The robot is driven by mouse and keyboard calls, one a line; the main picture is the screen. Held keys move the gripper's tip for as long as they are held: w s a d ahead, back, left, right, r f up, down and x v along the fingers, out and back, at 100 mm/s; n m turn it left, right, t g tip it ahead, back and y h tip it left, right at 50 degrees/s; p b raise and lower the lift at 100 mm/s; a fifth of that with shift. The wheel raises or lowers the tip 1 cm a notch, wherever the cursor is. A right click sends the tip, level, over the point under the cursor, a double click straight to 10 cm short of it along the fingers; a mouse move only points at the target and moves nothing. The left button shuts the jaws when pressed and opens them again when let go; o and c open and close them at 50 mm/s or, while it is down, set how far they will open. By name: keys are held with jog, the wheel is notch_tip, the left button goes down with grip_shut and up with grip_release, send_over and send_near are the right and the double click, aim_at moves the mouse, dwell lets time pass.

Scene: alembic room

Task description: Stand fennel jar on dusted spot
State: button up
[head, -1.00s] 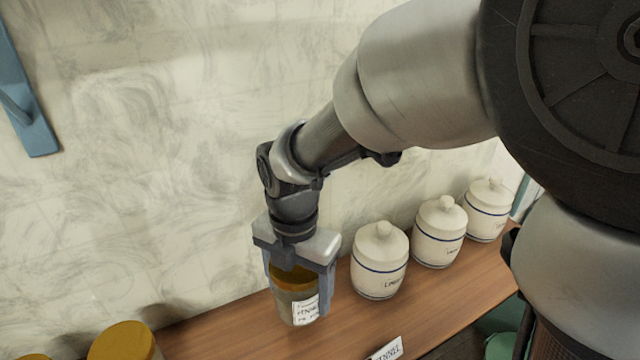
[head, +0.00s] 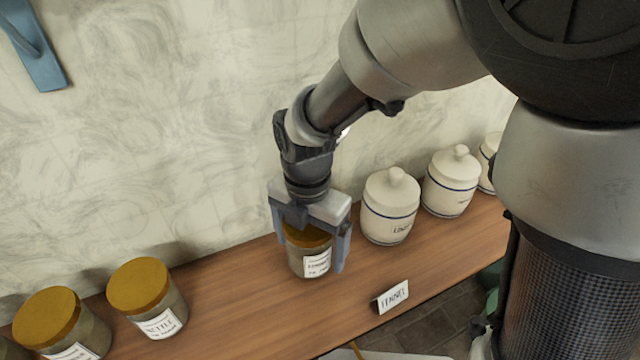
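The fennel jar (head: 309,260), glass with a mustard-brown lid and a white label, stands upright on the wooden shelf (head: 240,310). The label print is too small to read surely. My gripper (head: 310,245) points down over the jar, with one finger on each side of it. The fingers look open, with a slim gap at the right side of the lid. A small white card (head: 393,297) that seems to read "FENNEL" stands at the shelf's front edge, right of the jar. The dusted spot cannot be made out; the jar and gripper may cover it.
White lidded crocks with blue bands stand to the right, the nearest (head: 390,206) close to my gripper. The wall is close behind. Bare shelf lies between the nettle jar and the fennel jar.

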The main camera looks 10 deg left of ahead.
notch_tip(320, 180, up, 12)
jog(key=shift+r+p, duration=0.1)
jog(key=shift+p, duration=0.35)
jog(key=s+d+r+m+t, duration=0.2)
jog(key=d+m, duration=0.8)
jog(key=m, duration=0.5)
jog(key=s+d+r+m+t, duration=0.3)
jog(key=d+m, duration=0.7)
jog(key=m, duration=0.6)
jog(key=shift+s+r+t, duration=0.3)
jog(key=shift+s+r, duration=0.25)
jog(key=shift+r, duration=0.05)
jog(key=shift+d, duration=0.1)
